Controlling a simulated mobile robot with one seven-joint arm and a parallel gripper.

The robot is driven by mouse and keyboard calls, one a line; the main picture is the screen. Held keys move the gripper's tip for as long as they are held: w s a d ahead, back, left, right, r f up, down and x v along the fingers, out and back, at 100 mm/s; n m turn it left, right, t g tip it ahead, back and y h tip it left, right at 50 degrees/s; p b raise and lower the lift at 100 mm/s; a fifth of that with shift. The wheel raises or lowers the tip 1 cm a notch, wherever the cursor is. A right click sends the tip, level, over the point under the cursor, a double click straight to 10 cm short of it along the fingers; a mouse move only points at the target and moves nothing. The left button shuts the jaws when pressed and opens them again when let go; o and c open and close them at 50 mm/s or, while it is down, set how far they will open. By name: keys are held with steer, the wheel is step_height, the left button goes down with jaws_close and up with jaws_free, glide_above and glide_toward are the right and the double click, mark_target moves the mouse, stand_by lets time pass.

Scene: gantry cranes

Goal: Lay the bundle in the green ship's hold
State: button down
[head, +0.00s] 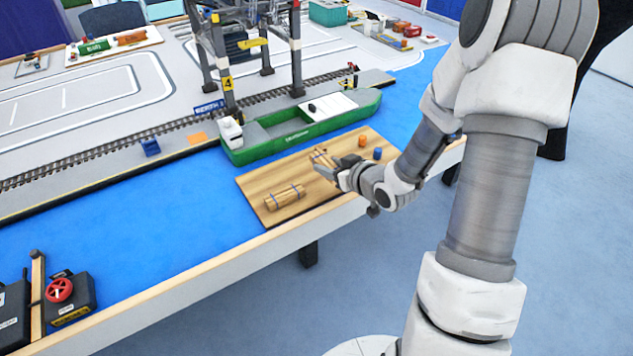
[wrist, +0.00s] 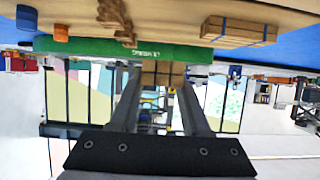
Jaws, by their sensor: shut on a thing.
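My gripper (head: 325,169) is shut on a tan wooden bundle (head: 319,154) above the wooden board. In the wrist view, the held bundle (wrist: 163,73) shows between the two fingers of my gripper (wrist: 160,88). A second, strapped bundle (head: 285,198) lies on the board's near left part; it also shows in the wrist view (wrist: 238,32). The green ship (head: 300,139) lies along the quay, just beyond the board and my gripper. Its grey open hold (head: 271,128) is between the white bridge and a white cover. The hold's floor is hard to see.
The wooden board (head: 250,187) also carries an orange block (head: 362,141) and a blue piece (head: 377,154). A grey gantry crane (head: 297,55) stands over the quay behind the ship. Rails (head: 100,158) run along the quay. Blue surface left of the board is clear.

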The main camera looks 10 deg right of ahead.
mark_target(315, 186)
steer(key=w+a+f, duration=0.2)
steer(key=w, duration=0.1)
steer(key=shift+a+f+b, duration=0.3)
steer(key=shift+a+b, duration=0.05)
steer(key=shift+a, duration=0.05)
steer(key=shift+f+b, duration=0.5)
steer(key=shift+f, duration=1.4)
steer(key=shift+f, duration=0.2)
steer(key=c, duration=0.7)
jaws_free()
steer(key=shift+o, duration=0.2)
